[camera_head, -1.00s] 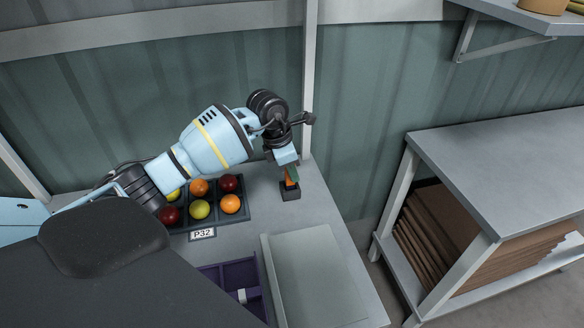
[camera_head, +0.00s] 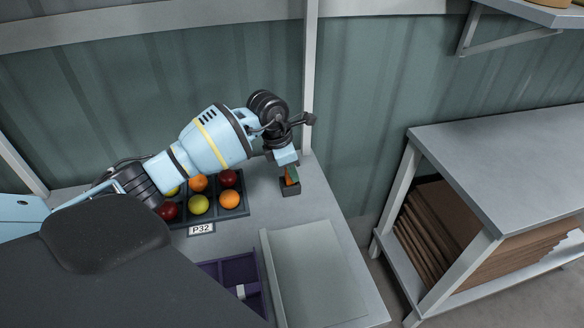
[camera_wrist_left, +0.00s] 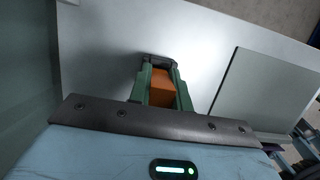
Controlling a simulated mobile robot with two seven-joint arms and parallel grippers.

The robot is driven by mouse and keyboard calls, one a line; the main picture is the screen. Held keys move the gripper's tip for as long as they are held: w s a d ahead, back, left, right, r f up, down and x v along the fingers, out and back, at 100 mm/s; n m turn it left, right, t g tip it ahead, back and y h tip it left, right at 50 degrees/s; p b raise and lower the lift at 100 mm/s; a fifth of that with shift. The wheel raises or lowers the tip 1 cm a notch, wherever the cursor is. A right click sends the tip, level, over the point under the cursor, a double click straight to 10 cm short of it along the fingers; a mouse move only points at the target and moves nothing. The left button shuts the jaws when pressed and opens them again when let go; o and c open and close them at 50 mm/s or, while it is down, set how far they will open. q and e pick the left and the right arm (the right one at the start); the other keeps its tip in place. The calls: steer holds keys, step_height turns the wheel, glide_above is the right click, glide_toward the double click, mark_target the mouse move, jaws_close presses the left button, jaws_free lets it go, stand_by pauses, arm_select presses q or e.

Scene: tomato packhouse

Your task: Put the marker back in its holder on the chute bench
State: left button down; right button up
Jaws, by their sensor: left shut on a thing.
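The orange marker (camera_head: 288,181) is between the green fingers of my left gripper (camera_head: 291,174), which is shut on it. The marker also shows as an orange block in the left wrist view (camera_wrist_left: 162,90). The holder (camera_head: 290,189) is a small dark box on the chute bench (camera_head: 325,220), near its back right corner. The marker's lower end is at the holder's opening and appears partly inside it; its tip is hidden. In the left wrist view the holder (camera_wrist_left: 156,59) lies just beyond the fingertips. My right gripper is not in view.
A dark tray (camera_head: 243,207) of red, orange and yellow tomatoes, labelled P32 (camera_head: 201,229), stands left of the holder. A purple divided box (camera_head: 229,270) and a pale raised panel (camera_head: 315,275) are in front. A post (camera_head: 309,90) rises behind the holder.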

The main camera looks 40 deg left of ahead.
arm_select(q)
steer(key=shift+f, duration=0.15)
steer(key=c, duration=1.2)
jaws_free()
steer(key=c, duration=0.3)
steer(key=shift+c, duration=0.2)
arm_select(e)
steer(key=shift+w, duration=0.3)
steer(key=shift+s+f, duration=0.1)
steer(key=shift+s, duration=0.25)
